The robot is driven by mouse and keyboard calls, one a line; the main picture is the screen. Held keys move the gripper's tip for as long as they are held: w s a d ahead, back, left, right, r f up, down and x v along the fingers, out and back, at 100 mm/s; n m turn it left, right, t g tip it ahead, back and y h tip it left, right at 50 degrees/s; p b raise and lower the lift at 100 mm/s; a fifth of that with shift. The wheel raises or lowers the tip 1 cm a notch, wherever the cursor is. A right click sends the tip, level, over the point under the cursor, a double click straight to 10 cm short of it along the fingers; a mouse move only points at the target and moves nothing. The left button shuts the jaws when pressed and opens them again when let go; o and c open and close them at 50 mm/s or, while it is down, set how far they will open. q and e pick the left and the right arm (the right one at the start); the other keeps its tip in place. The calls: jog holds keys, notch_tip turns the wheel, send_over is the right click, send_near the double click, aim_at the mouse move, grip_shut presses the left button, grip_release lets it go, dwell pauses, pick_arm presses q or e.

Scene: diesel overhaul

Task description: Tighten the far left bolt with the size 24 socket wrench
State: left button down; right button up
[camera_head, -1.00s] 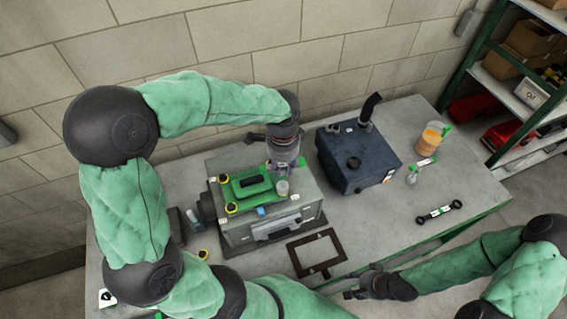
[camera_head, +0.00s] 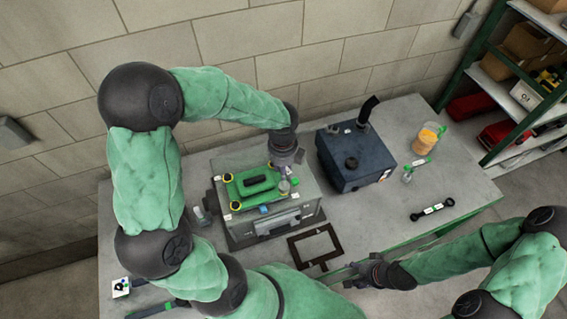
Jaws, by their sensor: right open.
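A green cover (camera_head: 255,186) with a raised handle-like top lies on a grey engine block (camera_head: 275,222). Yellow-and-black round bolts show at its left corners, the far left one (camera_head: 228,178) and the near left one (camera_head: 235,205). My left gripper (camera_head: 287,160) points down over the cover's far right part; its fingers are too small and blurred to read. A small grey cylinder (camera_head: 284,187) stands below it. A black double-ended wrench (camera_head: 432,210) with white labels lies at right; its size is unreadable. My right gripper (camera_head: 350,276) is open at the table's front edge, away from the block.
A dark blue box (camera_head: 355,158) with a black pipe stands right of the block. A flat dark frame (camera_head: 315,246) lies in front. A beaker of orange stuff (camera_head: 426,140) and a small bottle (camera_head: 408,174) stand farther right. Green-handled tools (camera_head: 160,308) lie at lower left, partly behind my arm.

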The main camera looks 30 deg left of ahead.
pick_arm(q)
jog(key=m+p, duration=0.3)
jog(key=m, duration=0.1)
jog(key=shift+a+r, duration=0.1)
jog(key=shift+r, duration=0.15)
jog(key=shift+f+m, duration=0.1)
jog(key=shift+m, duration=0.4)
jog(key=shift+f+m, duration=0.2)
jog(key=shift+m, duration=0.3)
jog(key=shift+r, duration=0.1)
